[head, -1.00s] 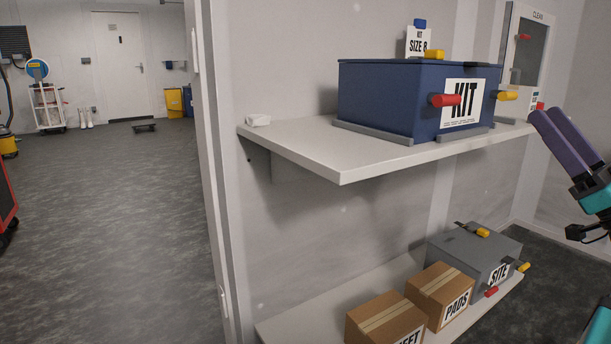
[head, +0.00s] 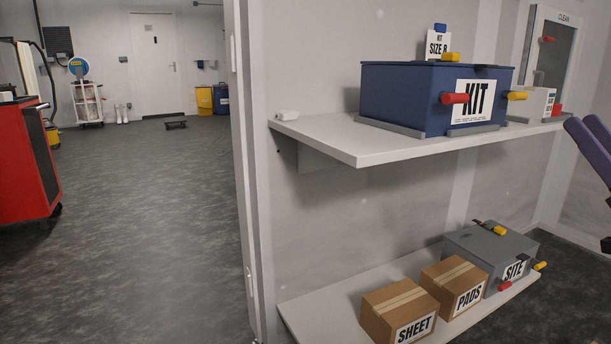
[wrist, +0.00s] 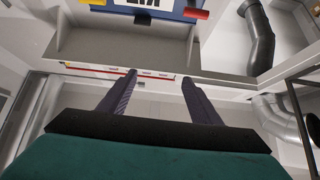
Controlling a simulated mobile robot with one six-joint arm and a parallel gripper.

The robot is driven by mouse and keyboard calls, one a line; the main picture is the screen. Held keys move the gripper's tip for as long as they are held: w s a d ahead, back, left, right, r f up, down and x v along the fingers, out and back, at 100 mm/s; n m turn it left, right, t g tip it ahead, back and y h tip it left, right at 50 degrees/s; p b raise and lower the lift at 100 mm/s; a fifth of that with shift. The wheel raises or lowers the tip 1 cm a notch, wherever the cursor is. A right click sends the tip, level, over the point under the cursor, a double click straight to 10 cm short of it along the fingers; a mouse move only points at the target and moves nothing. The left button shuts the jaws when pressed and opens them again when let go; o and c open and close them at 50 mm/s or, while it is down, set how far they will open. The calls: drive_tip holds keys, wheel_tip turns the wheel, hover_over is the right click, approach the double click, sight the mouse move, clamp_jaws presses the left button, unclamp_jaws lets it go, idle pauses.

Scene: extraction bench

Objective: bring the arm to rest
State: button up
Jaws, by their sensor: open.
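The rest of my arm is mostly out of the head view.
The upper shelf (head: 340,149) carries the blue KIT box (head: 415,98). The lower shelf (head: 310,308) holds the SHEET carton (head: 385,300), PADS carton (head: 440,275) and grey SITE box (head: 480,248). A red cabinet (head: 22,165) stands at the left. The floor (head: 150,220) between is open.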

drive_tip(key=w+a+f+m+g+h+p, duration=0.1)
drive_tip(key=w+a+f+m+g+p, duration=0.15)
drive_tip(key=w+f+p, duration=0.45)
drive_tip(key=w+a+f+m+g+h+p, duration=0.1)
drive_tip(key=w+a+f+m+g+p, duration=0.15)
drive_tip(key=w+f, duration=0.75)
drive_tip(key=w+a+f+m+g+p, duration=0.1)
drive_tip(key=w+a+f+g+p, duration=0.3)
drive_tip(key=a+f, duration=0.55)
drive_tip(key=w+a+f+m+g+p, duration=0.1)
drive_tip(key=a+f+g+p, duration=0.45)
drive_tip(key=f, duration=0.65)
drive_tip(key=s+a+f+g+h+p, duration=0.1)
drive_tip(key=s+a+f+g+p, duration=0.35)
drive_tip(key=s+a+f, duration=0.35)
drive_tip(key=s+a+f+g+h+p, duration=0.1)
drive_tip(key=s+a+f+g+p, duration=0.4)
drive_tip(key=f, duration=0.4)
drive_tip(key=s+f+g+h+p, duration=0.1)
drive_tip(key=s+f+h+p, duration=0.1)
drive_tip(key=s, duration=0.5)
drive_tip(key=s+f+n+g+h+p, duration=0.1)
drive_tip(key=s+p, duration=0.3)
drive_tip(key=s, duration=0.4)
drive_tip(key=s+f+n+g+h+p, duration=0.1)
drive_tip(key=s+f+g+h+p, duration=0.1)
drive_tip(key=s, duration=0.6)
drive_tip(key=shift+f+g+h+p, duration=0.4)
drive_tip(key=shift+g+h+p, duration=0.3)
drive_tip(key=shift+h+p, duration=0.15)
